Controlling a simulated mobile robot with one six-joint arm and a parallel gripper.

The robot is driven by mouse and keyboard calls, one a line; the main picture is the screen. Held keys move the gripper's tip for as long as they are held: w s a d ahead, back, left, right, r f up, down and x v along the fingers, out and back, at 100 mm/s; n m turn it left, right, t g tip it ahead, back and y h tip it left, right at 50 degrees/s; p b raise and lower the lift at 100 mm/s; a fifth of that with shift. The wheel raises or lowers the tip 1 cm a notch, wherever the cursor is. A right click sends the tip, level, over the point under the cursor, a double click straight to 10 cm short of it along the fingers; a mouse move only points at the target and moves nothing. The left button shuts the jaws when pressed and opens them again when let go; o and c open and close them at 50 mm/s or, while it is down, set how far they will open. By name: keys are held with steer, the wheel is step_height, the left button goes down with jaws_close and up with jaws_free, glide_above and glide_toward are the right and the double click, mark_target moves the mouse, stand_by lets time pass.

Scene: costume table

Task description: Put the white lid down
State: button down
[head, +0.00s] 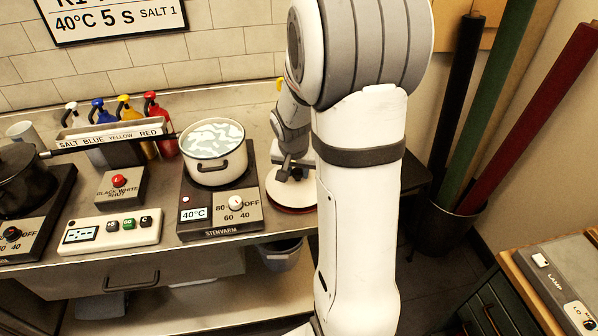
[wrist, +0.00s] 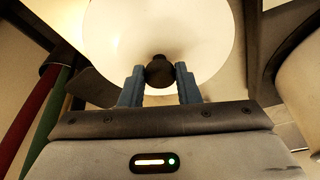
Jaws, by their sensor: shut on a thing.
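The white lid (wrist: 205,30) fills the upper middle of the wrist view as a pale disc with a dark knob (wrist: 159,71). My gripper (wrist: 160,82) is shut on that knob, one blue-grey finger on each side. In the head view the lid (head: 277,187) is at the right end of the steel counter, right of the white pot, with a red edge under it. My gripper (head: 291,168) is above it, partly hidden by my arm. I cannot tell whether the lid touches what is beneath it.
The open white pot (head: 217,170) stands on a hotplate (head: 205,228) left of the lid. A black pan (head: 22,180), a timer (head: 110,228) and several coloured bottles (head: 158,125) are further left. A bin with rolled tubes (head: 447,225) stands right of the counter.

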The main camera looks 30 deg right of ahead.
mark_target(295, 190)
steer(key=shift+f, duration=0.55)
steer(key=shift+f, duration=0.1)
steer(key=c, duration=1.1)
jaws_free()
steer(key=v, duration=1.1)
steer(key=s+a+r+n, duration=0.1)
steer(key=s+a+n, duration=0.1)
steer(key=s, duration=0.3)
steer(key=s+a+r+n+y, duration=0.1)
steer(key=s+a+n, duration=0.2)
steer(key=s+a, duration=0.2)
steer(key=s+a+r+n+y, duration=0.1)
steer(key=s+a+n, duration=0.1)
steer(key=s+a, duration=0.2)
steer(key=shift+s+a+n, duration=0.15)
steer(key=shift+s, duration=0.55)
steer(key=shift+s+a+n, duration=0.1)
steer(key=shift+s+n, duration=0.05)
steer(key=shift+s, duration=0.5)
